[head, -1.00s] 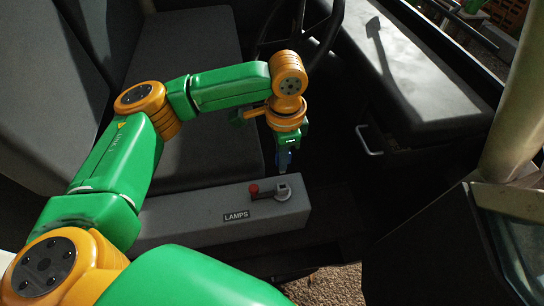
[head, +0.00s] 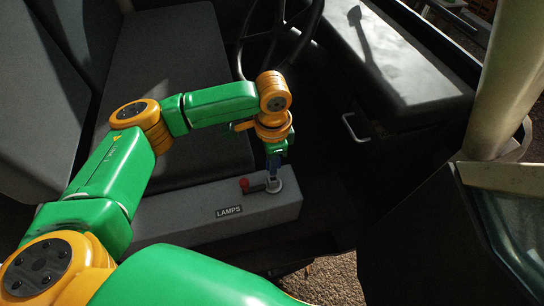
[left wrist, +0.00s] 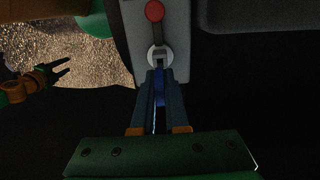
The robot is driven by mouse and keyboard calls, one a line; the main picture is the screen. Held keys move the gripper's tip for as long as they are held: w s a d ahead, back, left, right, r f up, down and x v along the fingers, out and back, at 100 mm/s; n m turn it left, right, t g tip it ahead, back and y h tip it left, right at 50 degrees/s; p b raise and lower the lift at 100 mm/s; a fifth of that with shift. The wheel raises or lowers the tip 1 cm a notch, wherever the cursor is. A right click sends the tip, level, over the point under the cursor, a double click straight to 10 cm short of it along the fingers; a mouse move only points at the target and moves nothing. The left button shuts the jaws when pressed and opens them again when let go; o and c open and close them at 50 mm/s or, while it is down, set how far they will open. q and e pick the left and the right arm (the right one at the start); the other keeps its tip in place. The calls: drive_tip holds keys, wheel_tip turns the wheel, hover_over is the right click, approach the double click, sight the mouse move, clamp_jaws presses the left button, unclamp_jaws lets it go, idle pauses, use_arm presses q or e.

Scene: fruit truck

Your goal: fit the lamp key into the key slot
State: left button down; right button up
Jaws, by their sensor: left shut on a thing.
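My left gripper (head: 273,163) is shut on the blue lamp key and stands right over the key slot (head: 273,186) on the grey LAMPS panel (head: 185,218). In the left wrist view, the blue key (left wrist: 160,88) shows between the two fingers, pointing at the round pale slot piece (left wrist: 159,53). The key's tip is at or just above the slot; I cannot tell whether it has entered. My right gripper (left wrist: 67,67) shows at the left of the left wrist view, its fingers apart and empty.
A lever with a red knob (head: 244,184) sits beside the slot, to its left. Grey seats (head: 165,80) lie behind the panel, and a steering wheel (head: 312,25) stands beyond the arm. The dark floor right of the panel is clear.

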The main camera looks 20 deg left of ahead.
use_arm(q)
drive_tip(key=shift+f, duration=0.3)
idle(0.4)
drive_tip(key=shift+r+p, duration=0.15)
drive_tip(key=shift+p, duration=0.45)
drive_tip(key=shift+p, duration=0.55)
idle(0.5)
